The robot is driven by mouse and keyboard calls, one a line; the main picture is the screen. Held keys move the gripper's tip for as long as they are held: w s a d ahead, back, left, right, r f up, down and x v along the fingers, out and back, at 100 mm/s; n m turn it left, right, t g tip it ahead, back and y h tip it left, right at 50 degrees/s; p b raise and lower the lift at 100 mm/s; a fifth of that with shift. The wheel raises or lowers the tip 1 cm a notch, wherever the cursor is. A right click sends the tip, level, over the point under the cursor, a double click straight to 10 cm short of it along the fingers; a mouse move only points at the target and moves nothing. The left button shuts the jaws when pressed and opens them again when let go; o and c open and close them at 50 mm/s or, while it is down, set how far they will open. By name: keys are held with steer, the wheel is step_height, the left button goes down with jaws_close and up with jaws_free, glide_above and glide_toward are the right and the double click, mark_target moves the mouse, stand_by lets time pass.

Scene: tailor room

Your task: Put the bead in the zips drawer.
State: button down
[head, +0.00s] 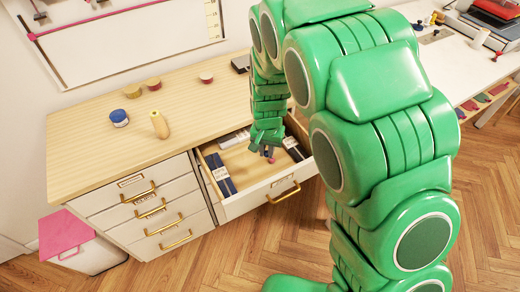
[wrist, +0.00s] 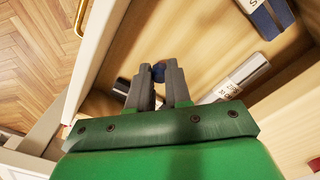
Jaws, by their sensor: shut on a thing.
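The bead looks pinkish red in the head view (head: 271,160). I cannot tell whether it touches the drawer floor. The drawer's label is not readable.
A blue-lidded jar (head: 119,118), a yellowish bottle-shaped thing (head: 159,125) and several small round tins stand on the wooden top (head: 75,160). Shut drawers with brass handles (head: 150,208) are at left. A pink-lidded bin (head: 65,230) stands on the floor.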

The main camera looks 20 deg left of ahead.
steer(key=w+a+f, duration=0.1)
steer(key=w+f, duration=0.1)
steer(key=w+a+f, duration=0.1)
steer(key=w+f, duration=0.1)
steer(key=w+a+f, duration=0.1)
steer(key=w+f, duration=0.1)
steer(key=shift+w+a, duration=0.25)
steer(key=shift+w+a+f, duration=0.3)
steer(key=shift+w+f, duration=0.2)
steer(key=shift+f, duration=0.2)
steer(key=shift+w+f, duration=0.1)
steer(key=shift+f, duration=1.45)
steer(key=shift+f, duration=0.1)
steer(key=c, duration=1.1)
jaws_free()
steer(key=shift+o, duration=0.2)
